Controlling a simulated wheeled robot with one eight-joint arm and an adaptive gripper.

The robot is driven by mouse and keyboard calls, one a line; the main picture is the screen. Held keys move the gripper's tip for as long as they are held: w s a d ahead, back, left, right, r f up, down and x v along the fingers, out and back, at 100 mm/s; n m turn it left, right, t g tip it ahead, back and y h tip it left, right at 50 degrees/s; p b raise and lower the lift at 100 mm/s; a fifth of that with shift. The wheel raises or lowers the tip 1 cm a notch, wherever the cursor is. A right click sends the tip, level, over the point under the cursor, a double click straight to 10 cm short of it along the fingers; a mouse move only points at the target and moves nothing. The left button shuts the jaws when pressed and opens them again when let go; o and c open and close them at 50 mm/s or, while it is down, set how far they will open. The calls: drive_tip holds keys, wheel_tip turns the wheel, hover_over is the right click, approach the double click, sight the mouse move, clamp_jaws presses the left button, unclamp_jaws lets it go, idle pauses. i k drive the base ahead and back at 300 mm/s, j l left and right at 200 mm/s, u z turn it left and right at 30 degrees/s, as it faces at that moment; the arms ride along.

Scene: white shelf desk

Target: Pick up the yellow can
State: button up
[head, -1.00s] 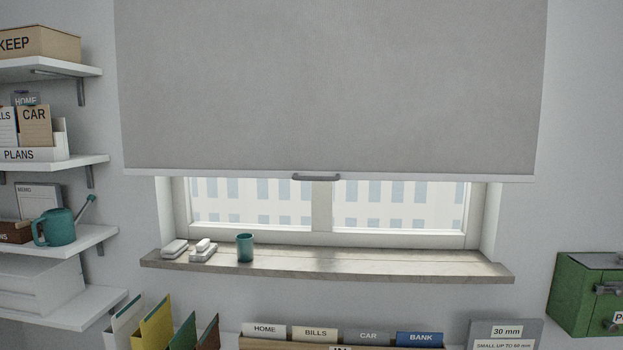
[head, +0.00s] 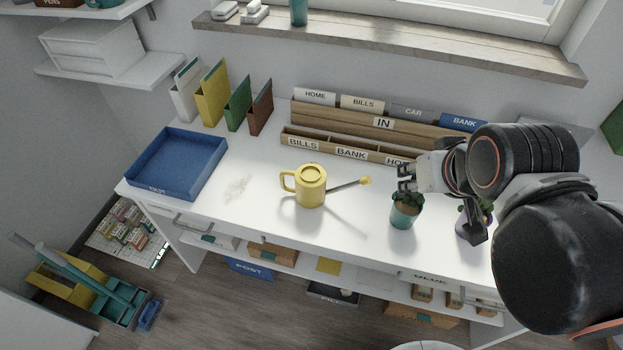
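The yellow can (head: 311,187) is a watering can that stands upright near the middle of the white desk (head: 258,212). Its handle is on the left and its thin spout points right, ending in a yellow tip. My gripper (head: 404,178) is to the right of the can, apart from it, beside and above a small plant in a teal pot. Its fingers point left toward the can and look spread, with nothing seen between them. My arm hides part of the desk's right side.
A blue tray (head: 176,163) is at the desk's left. Several upright folders (head: 213,96) and a wooden letter sorter (head: 372,128) stand along the back. Desk around the can is clear.

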sight(310, 191)
drive_tip(key=z, duration=1)
drive_tip(key=u, duration=1.55)
drive_tip(key=j+z, duration=0.15)
drive_tip(key=j, duration=0.8)
drive_tip(key=i+j+z, duration=0.2)
drive_tip(key=j, duration=0.75)
drive_tip(key=k+j+z, duration=0.15)
drive_tip(key=j, duration=0.8)
drive_tip(key=k+j+z, duration=0.2)
drive_tip(key=j, duration=0.7)
drive_tip(key=i+j, duration=0.05)
drive_tip(key=i, duration=0.05)
